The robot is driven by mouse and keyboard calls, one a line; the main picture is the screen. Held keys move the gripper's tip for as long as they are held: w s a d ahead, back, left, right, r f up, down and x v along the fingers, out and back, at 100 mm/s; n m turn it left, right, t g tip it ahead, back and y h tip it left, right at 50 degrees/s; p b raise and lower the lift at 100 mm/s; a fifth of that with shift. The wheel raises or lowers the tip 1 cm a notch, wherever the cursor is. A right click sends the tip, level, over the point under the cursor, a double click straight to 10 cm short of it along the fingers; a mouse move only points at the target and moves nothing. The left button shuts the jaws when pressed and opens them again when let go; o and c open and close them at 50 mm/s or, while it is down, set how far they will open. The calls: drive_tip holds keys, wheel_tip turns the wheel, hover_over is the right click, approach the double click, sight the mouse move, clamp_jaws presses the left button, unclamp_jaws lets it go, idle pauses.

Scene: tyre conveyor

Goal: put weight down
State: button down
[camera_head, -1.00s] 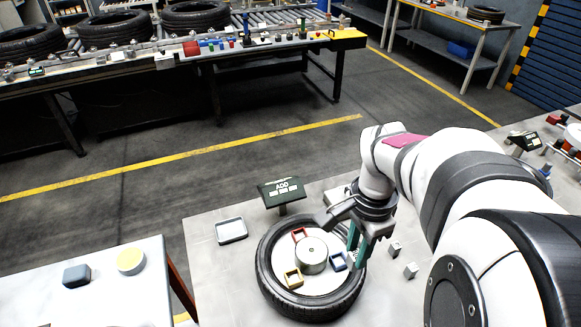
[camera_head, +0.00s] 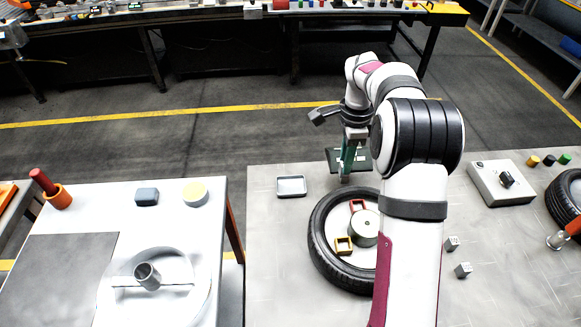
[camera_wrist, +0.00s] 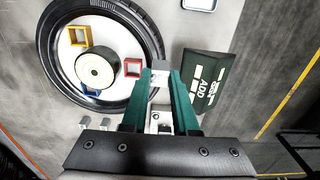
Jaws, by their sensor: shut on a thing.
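My gripper (camera_head: 347,172) hangs past the far rim of the tyre (camera_head: 322,250), in front of the ADD display (camera_head: 335,157). In the wrist view its green fingers (camera_wrist: 158,80) are shut on a small grey metal weight (camera_wrist: 158,70), close to the tyre's outer edge. A white disc with a round metal hub (camera_head: 362,228) lies inside the tyre. Red (camera_head: 358,205) and yellow (camera_head: 343,246) square frames sit on the disc. A blue frame (camera_wrist: 91,93) shows in the wrist view; my arm hides it in the head view.
Two loose grey blocks (camera_head: 452,243) (camera_head: 463,270) lie right of the tyre. A small empty tray (camera_head: 291,182) is at the table's back left. A grey box with a black knob (camera_head: 500,184) stands at right. A gap separates the left white table (camera_head: 100,215).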

drive_tip(key=w+a+f, duration=0.2)
drive_tip(key=a, duration=0.2)
drive_tip(key=w+a+f, duration=0.2)
drive_tip(key=a+f, duration=0.1)
drive_tip(key=a, duration=0.1)
drive_tip(key=w+a+f, duration=0.2)
drive_tip(key=a+f, duration=0.1)
drive_tip(key=shift+w+a+f, duration=0.15)
drive_tip(key=shift+w+a, duration=0.25)
hover_over(291, 187)
drive_tip(key=shift+f, duration=2.15)
drive_tip(key=c, duration=0.7)
unclamp_jaws()
drive_tip(key=shift+f, duration=0.15)
